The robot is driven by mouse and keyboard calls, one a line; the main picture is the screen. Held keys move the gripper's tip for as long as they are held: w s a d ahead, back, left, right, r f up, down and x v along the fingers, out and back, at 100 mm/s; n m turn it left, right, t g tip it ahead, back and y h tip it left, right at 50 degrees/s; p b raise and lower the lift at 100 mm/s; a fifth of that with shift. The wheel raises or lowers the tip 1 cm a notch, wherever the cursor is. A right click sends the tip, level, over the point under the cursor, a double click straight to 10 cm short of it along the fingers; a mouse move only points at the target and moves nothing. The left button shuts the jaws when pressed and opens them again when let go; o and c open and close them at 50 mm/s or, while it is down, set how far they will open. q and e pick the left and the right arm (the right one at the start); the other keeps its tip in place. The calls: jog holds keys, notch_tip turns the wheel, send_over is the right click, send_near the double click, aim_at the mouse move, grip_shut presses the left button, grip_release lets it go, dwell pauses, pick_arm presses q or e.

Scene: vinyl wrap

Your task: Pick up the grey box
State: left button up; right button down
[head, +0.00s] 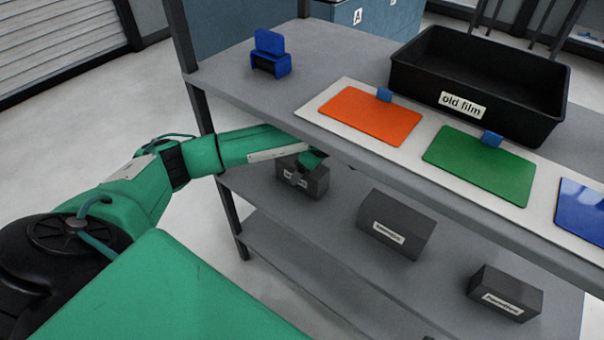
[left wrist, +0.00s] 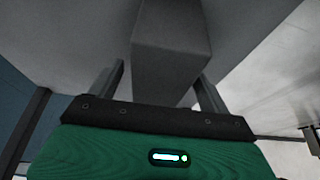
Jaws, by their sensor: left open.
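Three dark grey boxes with white labels sit on the middle shelf: a left one (head: 318,184), a middle one (head: 398,224) and a right one (head: 505,293). My left arm reaches under the top shelf, and my left gripper (head: 312,160) is at the left box, covering part of it. In the left wrist view, a grey box (left wrist: 170,55) lies between the two open fingers of my left gripper (left wrist: 162,92). Whether the fingers touch it I cannot tell. My right gripper is not in view.
The top shelf (head: 235,75) overhangs the boxes closely. It holds a blue holder (head: 270,58), a black "old film" bin (head: 420,75), and orange (head: 370,116), green (head: 480,165) and blue (head: 582,212) sheets. A shelf post (head: 228,205) stands beside my left arm. The lower shelf (head: 290,265) looks bare.

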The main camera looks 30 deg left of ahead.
pick_arm(q)
jog(key=x, duration=0.3)
jog(key=shift+a+b, duration=0.25)
jog(key=shift+b, duration=0.05)
jog(key=c, duration=1.3)
jog(key=shift+o, duration=0.2)
jog(key=shift+r, duration=0.1)
